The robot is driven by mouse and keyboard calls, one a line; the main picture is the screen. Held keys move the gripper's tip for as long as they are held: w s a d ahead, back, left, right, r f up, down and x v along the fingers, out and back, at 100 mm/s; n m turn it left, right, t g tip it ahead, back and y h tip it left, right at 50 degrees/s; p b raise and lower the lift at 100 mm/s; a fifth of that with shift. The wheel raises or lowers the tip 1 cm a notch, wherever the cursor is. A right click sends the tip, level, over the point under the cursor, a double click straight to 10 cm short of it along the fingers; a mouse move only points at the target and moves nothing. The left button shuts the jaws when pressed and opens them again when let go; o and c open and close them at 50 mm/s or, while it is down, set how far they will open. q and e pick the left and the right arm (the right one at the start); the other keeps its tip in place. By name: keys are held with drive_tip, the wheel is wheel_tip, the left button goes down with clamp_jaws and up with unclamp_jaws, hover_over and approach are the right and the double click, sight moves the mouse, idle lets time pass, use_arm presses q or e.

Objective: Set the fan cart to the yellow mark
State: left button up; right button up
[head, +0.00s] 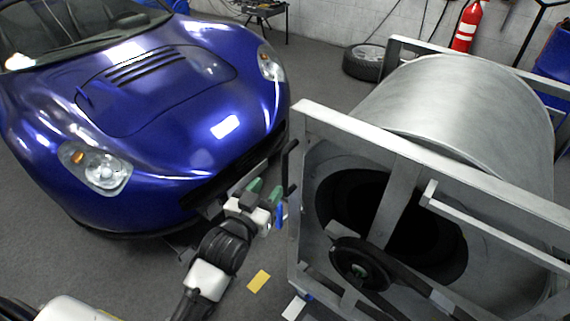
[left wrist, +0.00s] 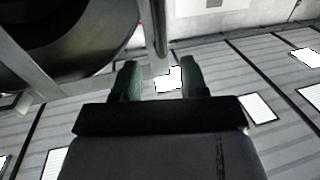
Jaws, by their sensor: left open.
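The fan cart is a large silver drum (head: 455,95) in a grey metal frame (head: 345,125) on the right of the head view. Its dark round opening faces the camera. A black upright handle (head: 289,165) stands at the frame's left corner. The yellow mark (head: 259,281) lies on the floor left of the cart's lower front corner. My left gripper (head: 264,189) has green fingers and is open just left of the handle. In the left wrist view, the fingers (left wrist: 162,78) are apart with a grey rod beyond them; contact is unclear. My right gripper is not in view.
A blue car (head: 150,125) fills the left, its nose close to my left arm. A tyre (head: 364,62) and a red extinguisher (head: 466,25) are behind the cart. Bare floor shows around the yellow mark.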

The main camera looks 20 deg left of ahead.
sight(283, 166)
use_arm(q)
drive_tip(key=w, duration=0.3)
drive_tip(key=w+d, duration=0.1)
drive_tip(key=w, duration=0.5)
drive_tip(key=shift+w+d, duration=0.2)
drive_tip(key=shift+w, duration=0.1)
clamp_jaws()
